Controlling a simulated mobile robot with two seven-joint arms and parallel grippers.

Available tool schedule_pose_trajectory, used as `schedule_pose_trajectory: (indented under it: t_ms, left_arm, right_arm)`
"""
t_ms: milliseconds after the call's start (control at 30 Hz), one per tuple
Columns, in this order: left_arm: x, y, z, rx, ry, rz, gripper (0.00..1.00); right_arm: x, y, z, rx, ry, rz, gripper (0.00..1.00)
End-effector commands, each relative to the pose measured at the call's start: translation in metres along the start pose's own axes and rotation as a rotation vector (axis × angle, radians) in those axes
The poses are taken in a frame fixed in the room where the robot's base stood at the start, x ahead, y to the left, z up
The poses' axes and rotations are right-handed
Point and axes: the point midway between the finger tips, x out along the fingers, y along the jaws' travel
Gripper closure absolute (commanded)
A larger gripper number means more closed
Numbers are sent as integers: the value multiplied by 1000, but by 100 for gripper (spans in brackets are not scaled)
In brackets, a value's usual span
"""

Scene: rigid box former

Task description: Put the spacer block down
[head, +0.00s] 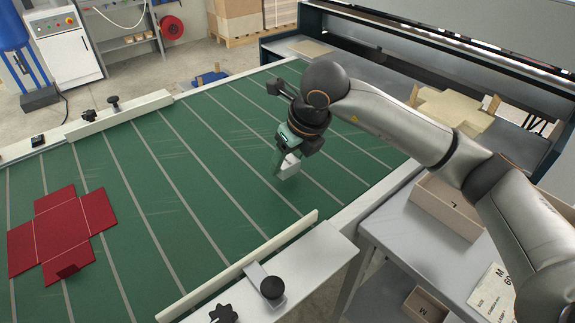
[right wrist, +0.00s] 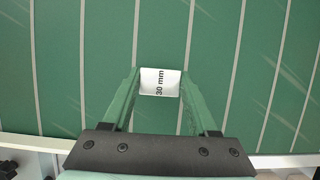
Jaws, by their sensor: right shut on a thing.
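The spacer block (right wrist: 158,82) is white with "30 mm" printed on it and shows between the fingertips in the right wrist view. In the head view the white block (head: 290,164) shows at the tip of my right gripper (head: 285,168). My right gripper, also in the right wrist view (right wrist: 159,88), is shut on the block over the green striped belt (head: 190,150). I cannot tell whether the block touches the belt. My left gripper is not in view.
A red cross-shaped blank (head: 62,232) lies on the belt at the left. A pale guide rail (head: 240,268) with a black knob (head: 272,287) runs along the near edge. A wooden box (head: 446,204) stands at the right. The belt around the gripper is clear.

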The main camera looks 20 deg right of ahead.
Motion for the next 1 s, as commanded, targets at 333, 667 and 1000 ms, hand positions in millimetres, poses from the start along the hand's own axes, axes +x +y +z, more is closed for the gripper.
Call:
schedule_pose_trajectory:
  t_ms: [333,667,1000]
  left_arm:
    - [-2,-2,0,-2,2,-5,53]
    - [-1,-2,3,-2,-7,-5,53]
    - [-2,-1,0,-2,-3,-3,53]
  right_arm:
    - [18,1,-8,-1,-2,0,100]
    - [20,1,-9,-1,0,1,17]
    - [18,1,-8,-1,0,0,11]
